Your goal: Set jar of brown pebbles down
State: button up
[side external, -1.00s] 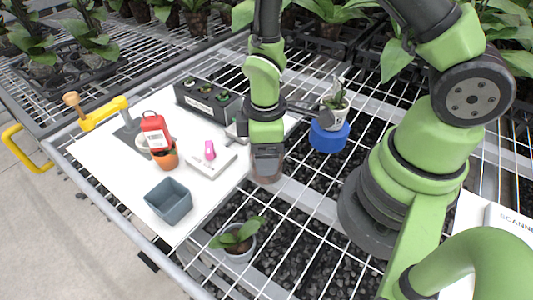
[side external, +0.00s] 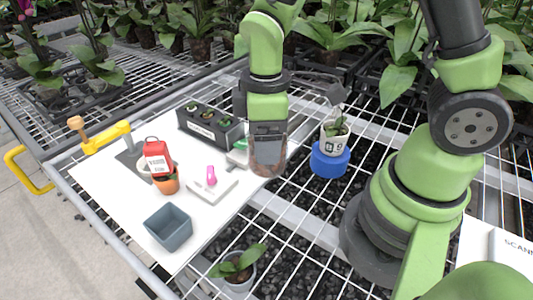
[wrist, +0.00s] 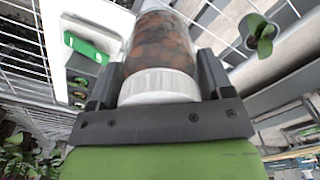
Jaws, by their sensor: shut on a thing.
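The jar of brown pebbles (side external: 268,157) is clear with brown contents. It hangs below my gripper (side external: 268,130) in the side external view, near the right edge of the white board (side external: 98,184). In the wrist view, the jar (wrist: 160,42) with its white lid (wrist: 158,84) sits between the two dark fingers of my gripper (wrist: 157,88), which is shut on it. I cannot tell whether the jar's base touches the surface below.
A black tray (side external: 210,130) with small plants is left of the jar. A blue stand (side external: 330,160) with a white pot (side external: 335,138) is close on its right. A scale (side external: 212,190) with a pink object, a grey square pot (side external: 168,228) and a terracotta pot (side external: 167,183) stand on the board.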

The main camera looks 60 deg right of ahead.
jog(key=shift+r, duration=0.4)
